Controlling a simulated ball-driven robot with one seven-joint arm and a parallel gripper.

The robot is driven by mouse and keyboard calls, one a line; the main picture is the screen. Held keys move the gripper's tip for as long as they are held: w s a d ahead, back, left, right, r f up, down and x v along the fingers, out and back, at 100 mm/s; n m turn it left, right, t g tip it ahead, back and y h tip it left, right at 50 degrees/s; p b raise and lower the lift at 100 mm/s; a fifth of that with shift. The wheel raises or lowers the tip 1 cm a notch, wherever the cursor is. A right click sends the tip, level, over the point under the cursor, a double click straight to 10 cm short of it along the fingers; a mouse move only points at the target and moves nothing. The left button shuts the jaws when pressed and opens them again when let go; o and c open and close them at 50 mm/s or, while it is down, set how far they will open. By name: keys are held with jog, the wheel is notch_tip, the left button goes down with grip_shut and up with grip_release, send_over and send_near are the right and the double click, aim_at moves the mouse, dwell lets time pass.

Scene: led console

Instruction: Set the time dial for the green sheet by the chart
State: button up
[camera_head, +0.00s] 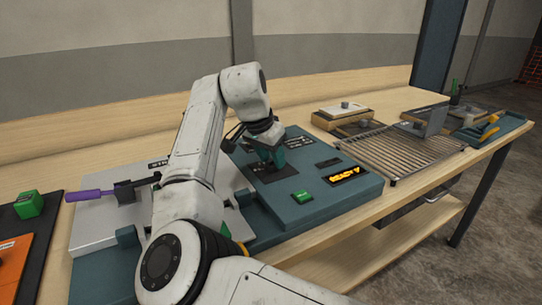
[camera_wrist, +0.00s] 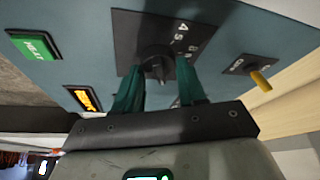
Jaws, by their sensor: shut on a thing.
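The teal console (camera_head: 330,205) stands on the wooden bench, with a dark dial plate (camera_wrist: 205,35) bearing white numbers. My gripper (camera_head: 268,155) reaches down onto this plate. In the wrist view, its teal fingers (camera_wrist: 160,74) are shut on a black dial knob (camera_wrist: 155,60), one finger on each side. The knob's pointer setting cannot be read clearly. A green button (camera_head: 302,197) and an amber display (camera_head: 348,174), which seems to read READY, sit near the console's front. I cannot make out the green sheet or the chart.
A small yellow-tipped lever (camera_wrist: 261,80) is beside the dial in the wrist view. A purple handle (camera_head: 85,195) and a green block (camera_head: 28,204) are at left. A wire rack (camera_head: 395,152) stands right of the console. My arm hides part of the console's left side.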

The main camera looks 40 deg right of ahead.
jog(key=shift+r+p, duration=0.1)
jog(key=shift+p, duration=0.3)
jog(key=shift+s+r+n+t+p, duration=0.1)
jog(key=shift+n+t+p, duration=0.2)
jog(key=shift+n+p, duration=0.4)
jog(key=n+p, duration=0.2)
jog(key=p, duration=0.1)
jog(key=shift+s+d+r+t+y, duration=0.1)
jog(key=shift+t+y, duration=0.2)
jog(key=shift+t, duration=0.1)
jog(key=n+t+p, duration=0.1)
jog(key=n+p, duration=0.3)
jog(key=shift+y+p, duration=0.4)
jog(key=shift+f+n+t+p, duration=0.25)
jog(key=shift+n+t+p, duration=0.05)
jog(key=shift+n+p, duration=0.45)
jog(key=shift+f, duration=0.1)
jog(key=o, duration=1)
